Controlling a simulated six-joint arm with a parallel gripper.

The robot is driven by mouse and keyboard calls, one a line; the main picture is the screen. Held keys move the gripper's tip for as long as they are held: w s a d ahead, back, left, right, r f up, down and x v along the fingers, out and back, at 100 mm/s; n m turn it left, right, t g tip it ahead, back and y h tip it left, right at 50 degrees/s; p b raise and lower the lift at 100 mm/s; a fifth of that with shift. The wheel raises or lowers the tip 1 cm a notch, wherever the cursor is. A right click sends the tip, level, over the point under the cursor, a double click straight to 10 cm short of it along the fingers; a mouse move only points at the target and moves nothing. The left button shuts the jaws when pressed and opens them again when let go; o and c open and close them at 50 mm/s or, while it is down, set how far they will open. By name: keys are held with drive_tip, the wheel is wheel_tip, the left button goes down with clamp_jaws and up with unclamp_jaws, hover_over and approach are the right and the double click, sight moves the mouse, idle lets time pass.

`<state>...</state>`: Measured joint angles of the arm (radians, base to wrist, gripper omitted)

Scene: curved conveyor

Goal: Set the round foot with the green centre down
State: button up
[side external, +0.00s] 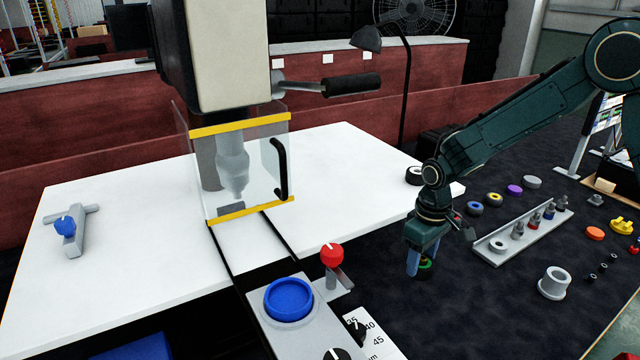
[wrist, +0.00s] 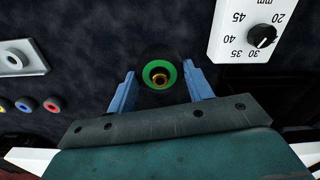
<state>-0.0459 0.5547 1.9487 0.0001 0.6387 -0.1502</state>
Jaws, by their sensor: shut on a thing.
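The round foot with the green centre (side external: 426,264) is a dark ring with a bright green inner ring. In the wrist view the foot (wrist: 160,74) sits between the blue fingers, with a brass-coloured middle. My gripper (side external: 421,262) points down over the dark mat and is shut on the foot; it also shows in the wrist view (wrist: 162,90). The foot's dark outer edge blends into the mat, and I cannot tell whether its underside touches the mat.
A grey tray (side external: 490,251) with several small parts lies to the right. Beyond it are rings with blue (side external: 475,208) and yellow (side external: 494,199) centres. A grey flanged cup (side external: 554,283) stands front right. A red-knobbed lever (side external: 332,256) is to the left. Dark mat surrounds the foot.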

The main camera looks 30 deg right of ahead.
drive_tip(key=shift+s+d+f+m, duration=0.3)
drive_tip(key=shift+s+d+m, duration=0.25)
drive_tip(key=shift+s+m, duration=0.25)
drive_tip(key=s+a+r+n, duration=0.1)
drive_tip(key=a+r+n, duration=0.2)
drive_tip(key=a+r, duration=0.45)
drive_tip(key=s+a+r+n, duration=0.15)
drive_tip(key=a+r, duration=0.25)
drive_tip(key=r, duration=0.7)
drive_tip(key=s+a+r+n, duration=0.1)
drive_tip(key=a+r+n, duration=0.2)
drive_tip(key=a+r, duration=0.45)
drive_tip(key=w+a+r+n, duration=0.1)
drive_tip(key=a+r+n, duration=0.2)
drive_tip(key=a+n, duration=0.3)
drive_tip(key=w+a+r+n, duration=0.2)
drive_tip(key=a+r+n, duration=0.1)
drive_tip(key=a+n, duration=0.4)
drive_tip(key=shift+w+a+r+n, duration=0.15)
drive_tip(key=shift+r+n, duration=0.2)
drive_tip(key=shift+n, duration=1.5)
drive_tip(key=shift+f, duration=0.1)
wheel_tip(320, 180, down, 16)
drive_tip(key=shift+r, duration=0.2)
